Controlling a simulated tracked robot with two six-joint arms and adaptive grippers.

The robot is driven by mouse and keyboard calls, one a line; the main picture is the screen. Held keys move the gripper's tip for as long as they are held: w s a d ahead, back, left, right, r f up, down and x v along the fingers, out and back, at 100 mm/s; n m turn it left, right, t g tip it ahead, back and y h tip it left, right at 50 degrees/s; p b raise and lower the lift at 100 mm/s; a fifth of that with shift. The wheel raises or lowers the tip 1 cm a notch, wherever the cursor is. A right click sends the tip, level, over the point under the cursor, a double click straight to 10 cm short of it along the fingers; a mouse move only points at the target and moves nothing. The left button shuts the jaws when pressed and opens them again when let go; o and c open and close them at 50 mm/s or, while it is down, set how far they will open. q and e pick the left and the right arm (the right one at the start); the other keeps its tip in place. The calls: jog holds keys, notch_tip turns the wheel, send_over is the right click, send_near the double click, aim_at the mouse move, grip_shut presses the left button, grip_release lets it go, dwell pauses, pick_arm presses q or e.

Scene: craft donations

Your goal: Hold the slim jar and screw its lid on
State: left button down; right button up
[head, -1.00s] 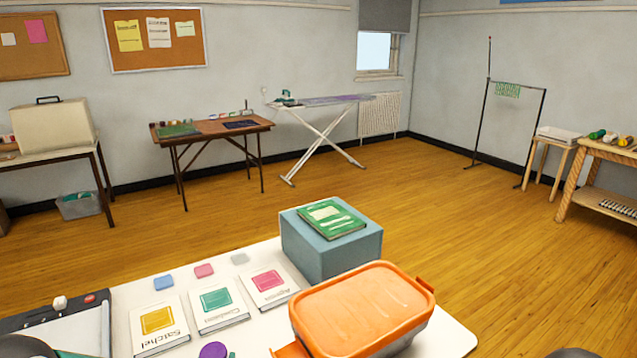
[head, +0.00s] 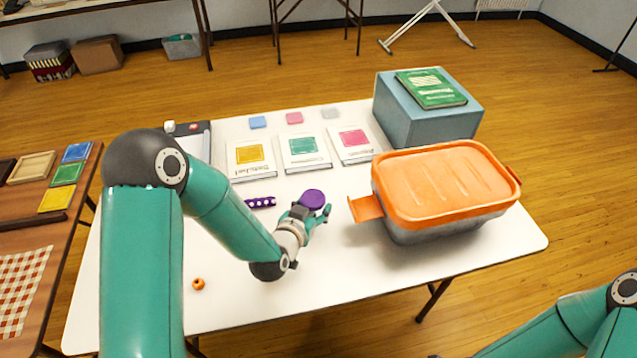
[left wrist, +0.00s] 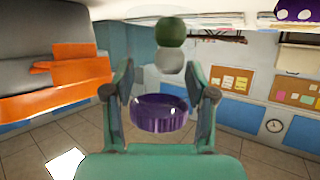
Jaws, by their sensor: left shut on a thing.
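My left gripper (head: 318,215) is shut on a round purple lid (head: 313,199) and holds it over the middle of the white table (head: 350,268). In the left wrist view the ribbed purple lid (left wrist: 160,113) sits between the two fingers of my left gripper (left wrist: 163,108). A purple piece with white dots (head: 260,202) lies left of the gripper, partly behind my left arm. My right arm shows at the lower right, but its gripper is out of view.
A grey box with an orange lid (head: 445,183) stands right of the left gripper. Behind are a blue block (head: 425,118) bearing a green book (head: 432,88), and several white books. An orange bead (head: 198,284) lies front left. The front right of the table is clear.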

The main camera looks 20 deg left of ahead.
pick_arm(q)
jog(key=s+d+m+g+h, duration=0.1)
jog(key=s+d+m+h, duration=0.1)
jog(key=d, duration=0.2)
jog(key=s+d+f+m+g+h, duration=0.1)
jog(key=s+d+m+h, duration=0.1)
jog(key=d, duration=0.3)
jog(key=s+d+m+g+h, duration=0.1)
jog(key=s+d+m+h, duration=0.2)
jog(key=s+d, duration=0.1)
jog(key=shift+s+d+f+h, duration=0.2)
jog(key=shift+d+f+h, duration=0.1)
jog(key=shift+d, duration=0.2)
